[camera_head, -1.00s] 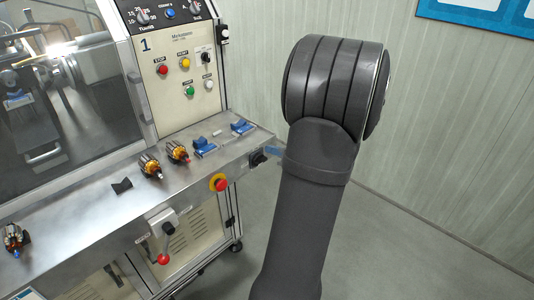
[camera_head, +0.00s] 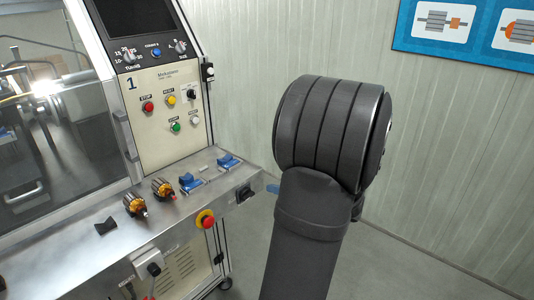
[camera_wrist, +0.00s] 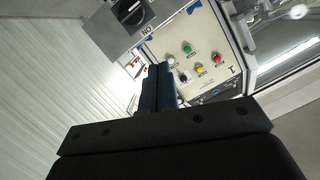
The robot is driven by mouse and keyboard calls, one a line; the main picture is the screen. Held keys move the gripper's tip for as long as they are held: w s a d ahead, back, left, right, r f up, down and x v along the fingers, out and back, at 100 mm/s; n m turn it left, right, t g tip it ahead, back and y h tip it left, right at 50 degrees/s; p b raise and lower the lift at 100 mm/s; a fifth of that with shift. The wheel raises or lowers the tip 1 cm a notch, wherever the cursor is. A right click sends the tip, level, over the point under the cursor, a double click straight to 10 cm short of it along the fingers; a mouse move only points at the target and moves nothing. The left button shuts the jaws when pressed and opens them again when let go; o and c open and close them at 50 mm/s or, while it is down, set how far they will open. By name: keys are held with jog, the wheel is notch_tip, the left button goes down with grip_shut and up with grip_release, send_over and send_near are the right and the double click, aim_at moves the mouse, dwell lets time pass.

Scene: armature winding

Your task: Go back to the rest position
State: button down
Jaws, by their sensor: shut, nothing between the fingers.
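My gripper (camera_wrist: 158,88) shows in the wrist view as two dark fingers pressed together, empty, in front of the machine's control panel (camera_wrist: 196,52). The fingers are clear of the panel as far as I can see. In the head view my thick grey arm stands upright at centre right, and I cannot make out the gripper there. The winding machine's panel (camera_head: 170,125) with its buttons stands to the left of my arm.
Two copper-wound armatures (camera_head: 134,204) (camera_head: 162,188) and blue holders (camera_head: 190,182) (camera_head: 228,162) lie on the metal ledge (camera_head: 70,256). A red emergency button (camera_head: 205,219) is on the ledge's front. A ribbed wall (camera_head: 440,150) with a blue poster (camera_head: 400,38) stands behind; the floor at right is clear.

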aim_at(245, 188)
jog(key=x, duration=0.8)
jog(key=shift+w, duration=0.5)
jog(key=shift+f, duration=0.15)
